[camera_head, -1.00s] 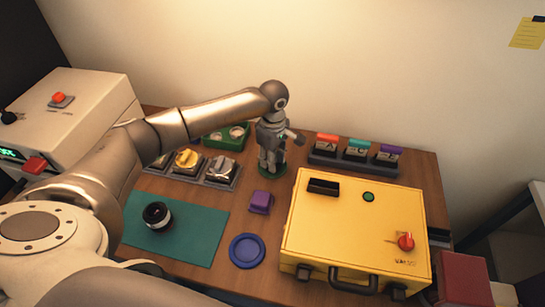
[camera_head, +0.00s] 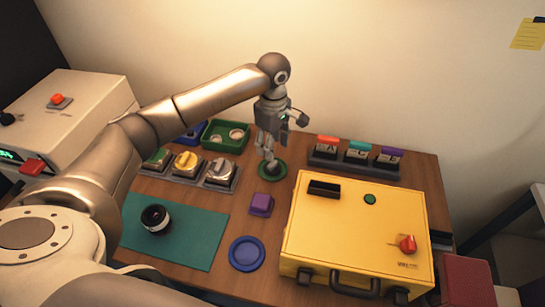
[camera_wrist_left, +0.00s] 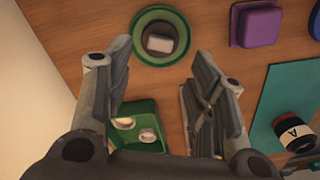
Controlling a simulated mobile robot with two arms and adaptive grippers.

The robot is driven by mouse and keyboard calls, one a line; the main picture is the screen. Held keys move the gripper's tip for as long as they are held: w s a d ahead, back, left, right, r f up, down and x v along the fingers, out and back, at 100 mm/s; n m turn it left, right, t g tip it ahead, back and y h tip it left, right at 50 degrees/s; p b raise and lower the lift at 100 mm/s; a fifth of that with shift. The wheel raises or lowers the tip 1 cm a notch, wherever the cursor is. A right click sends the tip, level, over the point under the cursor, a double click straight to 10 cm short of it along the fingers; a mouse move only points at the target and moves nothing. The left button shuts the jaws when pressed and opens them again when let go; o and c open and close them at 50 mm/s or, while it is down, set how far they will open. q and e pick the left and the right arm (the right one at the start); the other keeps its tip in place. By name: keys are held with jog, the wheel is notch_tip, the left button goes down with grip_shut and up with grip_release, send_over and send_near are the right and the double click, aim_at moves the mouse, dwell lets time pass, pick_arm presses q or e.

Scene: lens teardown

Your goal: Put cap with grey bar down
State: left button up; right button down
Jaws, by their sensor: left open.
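A round green dish (camera_head: 272,176) lies on the table at centre. In the left wrist view, the green dish (camera_wrist_left: 180,17) has a small block-like grey bar (camera_wrist_left: 160,43) at its middle. The cap under the bar is dark and hard to make out. My left gripper (camera_head: 267,154) is above the dish, open and empty. In the left wrist view its fingers (camera_wrist_left: 150,95) are spread wide, with the dish beyond them and nothing between them. My right gripper is not in view.
A purple block (camera_head: 261,204) and a blue dish (camera_head: 246,253) lie nearby. A yellow case (camera_head: 350,235) stands right; a green tray (camera_head: 226,136) and several grey stands (camera_head: 221,174) stand left. A black-and-white lens (camera_head: 156,219) is on the teal mat (camera_head: 195,245).

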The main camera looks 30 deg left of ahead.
pick_arm(q)
jog(key=shift+r, duration=2.55)
